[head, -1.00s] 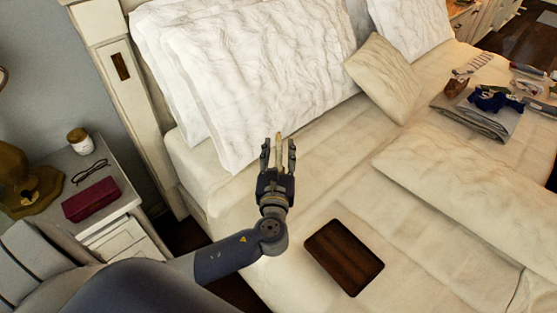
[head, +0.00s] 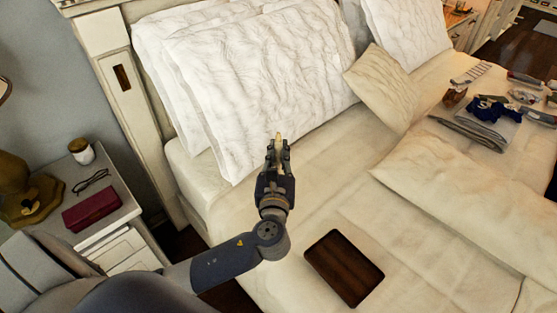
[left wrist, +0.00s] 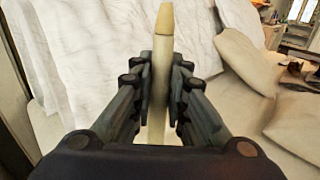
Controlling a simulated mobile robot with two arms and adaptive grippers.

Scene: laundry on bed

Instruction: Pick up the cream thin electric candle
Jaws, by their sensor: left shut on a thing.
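The cream thin electric candle (left wrist: 161,62) stands between the fingers of my left gripper (left wrist: 160,92) in the left wrist view, its pointed tip above them. In the head view, my left gripper (head: 278,149) is shut on the candle, and only its upper tip (head: 279,138) shows; the fingers hide the rest. The gripper is above the bed, in front of the white pillows. Whether the candle's base touches the bed cannot be seen. My right gripper is not in view.
A dark brown tray-like slab (head: 344,267) lies on the bed (head: 330,175) right of my arm. White pillows (head: 262,80) lean at the headboard. Folded clothes (head: 490,115) lie at the far right. A nightstand (head: 118,215) with a red case (head: 92,210) and glasses stands left.

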